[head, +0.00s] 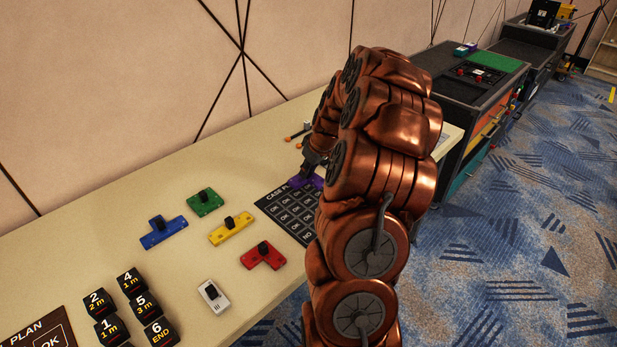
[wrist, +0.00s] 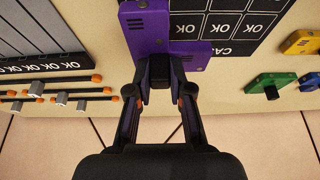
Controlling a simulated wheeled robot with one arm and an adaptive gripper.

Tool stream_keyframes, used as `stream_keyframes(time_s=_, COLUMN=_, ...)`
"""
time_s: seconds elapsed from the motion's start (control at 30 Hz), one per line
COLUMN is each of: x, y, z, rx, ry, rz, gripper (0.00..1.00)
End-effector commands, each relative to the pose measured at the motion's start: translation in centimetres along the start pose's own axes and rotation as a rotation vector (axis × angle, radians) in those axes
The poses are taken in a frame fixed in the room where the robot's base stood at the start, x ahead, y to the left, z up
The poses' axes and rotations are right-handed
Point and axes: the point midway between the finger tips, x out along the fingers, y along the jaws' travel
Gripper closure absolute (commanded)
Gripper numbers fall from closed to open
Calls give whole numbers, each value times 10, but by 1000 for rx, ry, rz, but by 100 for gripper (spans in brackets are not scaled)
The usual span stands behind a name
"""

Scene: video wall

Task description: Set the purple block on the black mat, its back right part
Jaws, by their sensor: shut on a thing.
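The purple block (head: 312,182) shows in small part beside my arm in the head view, at the far edge of the black mat (head: 288,215). In the wrist view the purple block (wrist: 143,28) fills the top middle and covers one corner area of the black mat (wrist: 237,48), which carries white OK cells. My gripper (wrist: 159,82) is shut on the block's dark knob. In the head view my gripper (head: 313,163) is partly hidden by my arm. I cannot tell whether the block touches the mat or hangs just above it.
Blue (head: 162,232), green (head: 204,202), yellow (head: 230,229) and red (head: 263,256) blocks and a white one (head: 213,295) lie left of the mat. Black numbered blocks (head: 131,281) stand at the front left. Sliders on rods (wrist: 60,98) lie beyond the mat. The wall is close behind.

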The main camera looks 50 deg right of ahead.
Motion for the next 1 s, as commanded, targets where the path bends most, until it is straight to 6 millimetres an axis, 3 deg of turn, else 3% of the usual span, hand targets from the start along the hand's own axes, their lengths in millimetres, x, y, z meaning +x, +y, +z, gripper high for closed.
stream_keyframes(time_s=0.33, x=32, y=2, z=12, rx=2, ry=-3, rz=-2, gripper=100)
stream_keyframes(time_s=0.77, x=38, y=3, z=14, rx=0, ry=-1, rz=-1, gripper=100)
stream_keyframes(time_s=0.8, x=37, y=3, z=14, rx=0, ry=-1, rz=-1, gripper=76)
stream_keyframes(time_s=1.0, x=36, y=3, z=14, rx=0, ry=-1, rz=-1, gripper=55)
